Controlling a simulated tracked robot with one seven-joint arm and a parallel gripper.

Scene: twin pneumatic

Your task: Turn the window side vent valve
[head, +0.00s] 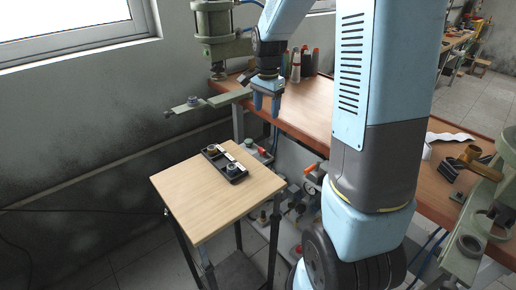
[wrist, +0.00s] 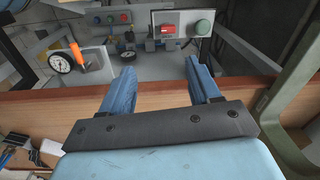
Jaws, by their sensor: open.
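My gripper (head: 266,106) is open and empty, fingers pointing down beside the bench's near edge. In the wrist view its two blue fingers (wrist: 160,88) stand apart with nothing between them. Below the bench, pneumatic fittings show: an orange handle (wrist: 78,56) beside a round white gauge (wrist: 60,62), and a panel with a red part (wrist: 168,29) and a green knob (wrist: 202,27). In the head view, an orange-tipped fitting (head: 310,168) and a red-topped one (head: 260,151) show below the bench. I cannot tell which is the window side vent valve. My gripper touches none of them.
A small wooden table (head: 207,200) with a black tray (head: 219,170) stands in front of the bench (head: 310,112). A green press (head: 218,40) with a protruding arm stands near the window (head: 60,22). Another machine (head: 478,235) is at right.

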